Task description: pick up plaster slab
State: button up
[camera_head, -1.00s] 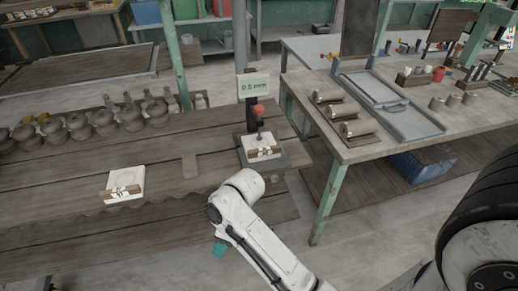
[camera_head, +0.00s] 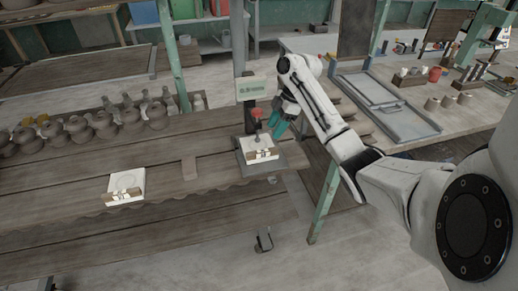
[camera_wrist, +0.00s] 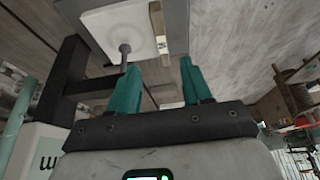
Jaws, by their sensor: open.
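A white plaster slab (camera_head: 259,152) with a brown strip along its front edge lies on the dark base (camera_head: 244,163) of a gauge stand. Another white slab (camera_head: 125,183) with a similar strip lies on the bench to the left. My gripper (camera_head: 284,121), with teal fingers, is beside the gauge, just right of and above the nearer slab. In the wrist view my gripper (camera_wrist: 161,75) is open, with nothing seen between its fingers. There the slab (camera_wrist: 112,28) shows beyond the fingertips, with the gauge's thin rod meeting its face. I cannot tell whether a finger touches it.
The gauge's red knob (camera_head: 257,113) and its display sign (camera_head: 251,89) stand close to my gripper. Grey pots (camera_head: 103,122) line the back of the bench (camera_head: 70,195). A side table (camera_head: 460,120) with a grey tray (camera_head: 385,100) stands to the right.

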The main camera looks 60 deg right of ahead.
aim_at(264, 150)
jog(key=x, duration=0.4)
jog(key=shift+a+f, duration=0.1)
jog(key=shift+f, duration=0.05)
jog(key=p+x, duration=0.2)
jog(key=x, duration=0.3)
jog(key=shift+a, duration=0.2)
jog(key=shift+w+a+f, duration=0.1)
jog(key=shift+w+f, duration=0.05)
jog(key=shift+f, duration=0.05)
jog(key=shift+f, duration=0.25)
jog(key=shift+c, duration=0.2)
grip_shut()
dwell(0.4)
